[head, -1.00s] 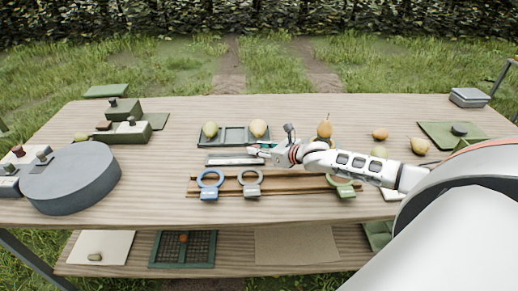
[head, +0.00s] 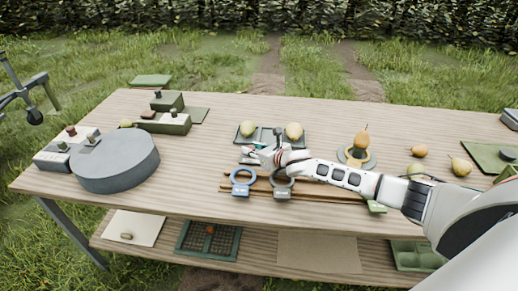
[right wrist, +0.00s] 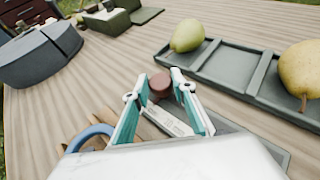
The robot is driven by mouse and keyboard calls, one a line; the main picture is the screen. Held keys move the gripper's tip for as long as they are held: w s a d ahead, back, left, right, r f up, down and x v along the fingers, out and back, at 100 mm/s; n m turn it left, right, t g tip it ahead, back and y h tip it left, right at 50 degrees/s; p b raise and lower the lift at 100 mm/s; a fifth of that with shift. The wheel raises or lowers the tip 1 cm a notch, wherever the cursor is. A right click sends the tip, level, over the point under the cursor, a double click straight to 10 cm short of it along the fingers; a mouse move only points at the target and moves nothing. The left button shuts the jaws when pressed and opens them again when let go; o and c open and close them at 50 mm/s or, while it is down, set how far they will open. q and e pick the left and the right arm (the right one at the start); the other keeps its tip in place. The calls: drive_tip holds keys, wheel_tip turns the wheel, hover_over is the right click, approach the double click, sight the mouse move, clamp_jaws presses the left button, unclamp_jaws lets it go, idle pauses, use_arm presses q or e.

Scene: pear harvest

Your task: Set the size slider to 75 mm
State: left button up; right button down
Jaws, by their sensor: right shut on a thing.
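The size slider (right wrist: 168,121) shows in the right wrist view as a pale strip with fine marks. A round red-brown knob (right wrist: 159,84) stands by its far end. My right gripper (right wrist: 159,82) has its two teal-lined fingers on either side of the knob and is shut on it. In the head view, my right gripper (head: 254,152) is at the left part of the slider, just in front of the pear tray. The fingers and wrist cover much of the slider there, and its scale reading is too small to tell. My left gripper is not in view.
The green-grey tray (head: 271,145) behind the gripper holds two pears. A pear sits on a round stand (head: 357,164) to the right. A grey turntable (head: 116,162) is at the left.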

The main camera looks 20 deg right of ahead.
drive_tip(key=shift+a+r, duration=0.1)
drive_tip(key=shift+a, duration=0.1)
drive_tip(key=c, duration=1.7)
unclamp_jaws()
drive_tip(key=shift+w+a, duration=0.1)
drive_tip(key=shift+w, duration=0.05)
drive_tip(key=shift+s, duration=0.2)
drive_tip(key=shift+s+d, duration=0.25)
drive_tip(key=v, duration=1.1)
drive_tip(key=shift+s+r, duration=0.1)
